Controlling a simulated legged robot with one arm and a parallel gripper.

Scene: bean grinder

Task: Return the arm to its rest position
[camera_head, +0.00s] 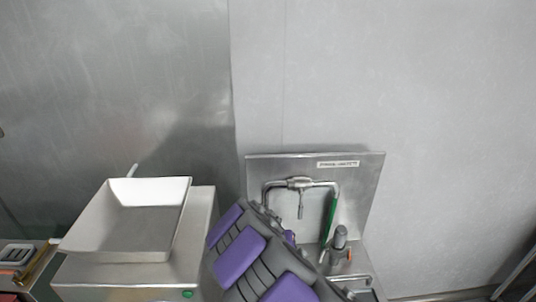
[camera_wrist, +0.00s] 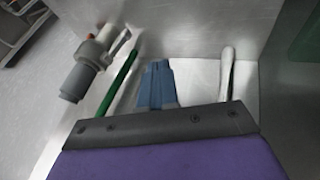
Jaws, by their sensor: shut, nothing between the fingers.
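My gripper (camera_wrist: 158,70) shows in the wrist view as blue-grey fingers held together beyond a dark plate and a purple housing. It is shut and empty. In the head view my purple and grey arm (camera_head: 238,258) rises from the bottom edge in front of the metal sink unit (camera_head: 365,170). I cannot make out the gripper's fingers there.
A grinder with a square metal hopper tray (camera_head: 135,225) stands left of my arm. The sink unit carries a bent pipe tap (camera_head: 300,184) and a green rod (camera_head: 331,215). The green rod (camera_wrist: 120,78) and a grey fitting (camera_wrist: 85,70) lie left of the fingers in the wrist view. The wall above is bare.

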